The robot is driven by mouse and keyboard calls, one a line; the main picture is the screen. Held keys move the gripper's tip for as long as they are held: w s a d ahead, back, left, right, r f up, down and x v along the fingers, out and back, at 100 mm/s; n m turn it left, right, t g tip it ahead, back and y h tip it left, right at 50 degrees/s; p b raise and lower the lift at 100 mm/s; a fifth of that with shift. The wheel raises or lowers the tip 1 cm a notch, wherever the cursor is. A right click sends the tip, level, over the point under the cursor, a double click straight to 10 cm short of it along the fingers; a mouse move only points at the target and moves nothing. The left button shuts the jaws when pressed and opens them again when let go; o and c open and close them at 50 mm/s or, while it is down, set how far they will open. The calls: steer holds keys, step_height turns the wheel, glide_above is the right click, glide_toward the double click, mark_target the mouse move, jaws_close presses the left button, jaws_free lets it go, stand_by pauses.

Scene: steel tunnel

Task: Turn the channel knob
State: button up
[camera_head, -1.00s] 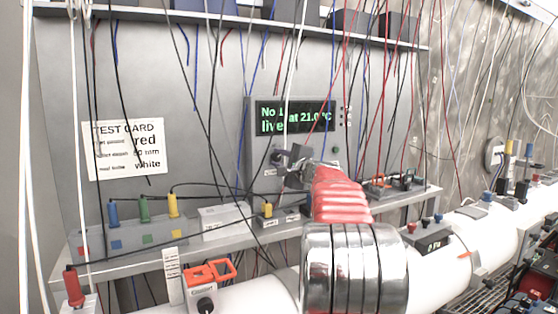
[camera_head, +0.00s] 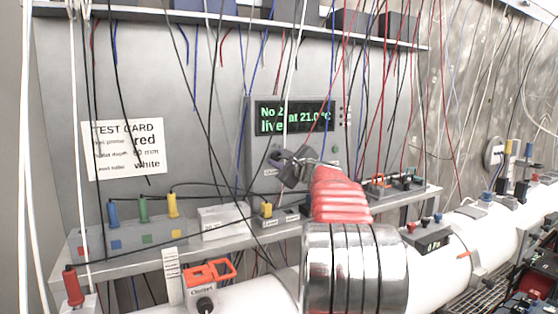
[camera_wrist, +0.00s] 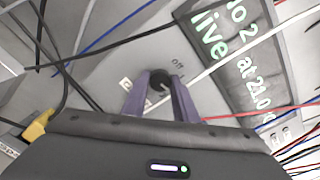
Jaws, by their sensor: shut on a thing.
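The display also shows, tilted, in the wrist view (camera_wrist: 240,60). The round dark channel knob (camera_wrist: 160,78) is on the box's front, with the word "off" printed beside it. My gripper (camera_wrist: 161,85) is shut on the knob, one finger on each side. In the head view my gripper (camera_head: 287,163) is at the box front below the display and mostly hides the knob.
Many thin cables hang in front of the panel and the box. A test card (camera_head: 125,150) is on the panel at left. A white pipe (camera_head: 250,297) runs along the front.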

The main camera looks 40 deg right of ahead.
steer(key=shift+d+f, duration=0.15)
steer(key=shift+f, duration=0.3)
steer(key=o, duration=1.1)
steer(key=shift+r, duration=0.3)
steer(key=shift+c, duration=0.2)
steer(key=v, duration=1.4)
steer(key=shift+w, duration=0.1)
